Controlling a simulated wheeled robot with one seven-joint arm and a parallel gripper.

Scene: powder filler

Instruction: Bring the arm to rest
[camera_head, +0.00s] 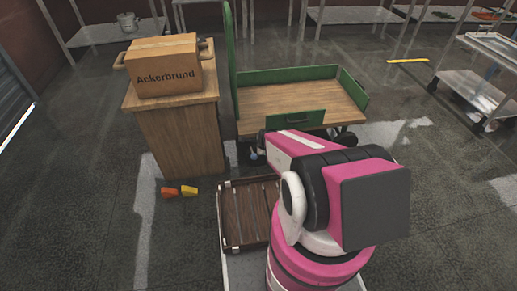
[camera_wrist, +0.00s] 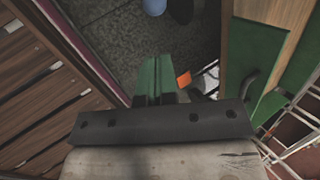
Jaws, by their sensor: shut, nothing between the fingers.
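My gripper (camera_wrist: 156,62) shows in the wrist view as two green fingers close together, with nothing held between them. A dark bar lies across the picture just behind the fingers. In the head view my pink, white and black arm is bent at the front right of centre. Its far end points left toward the cart, and the fingers cannot be made out there.
A slatted wooden tray (camera_head: 235,218) lies left of my arm. Beyond stands a green-sided wooden cart (camera_head: 275,101). Orange (camera_head: 169,192) and yellow (camera_head: 189,191) items lie on the floor.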

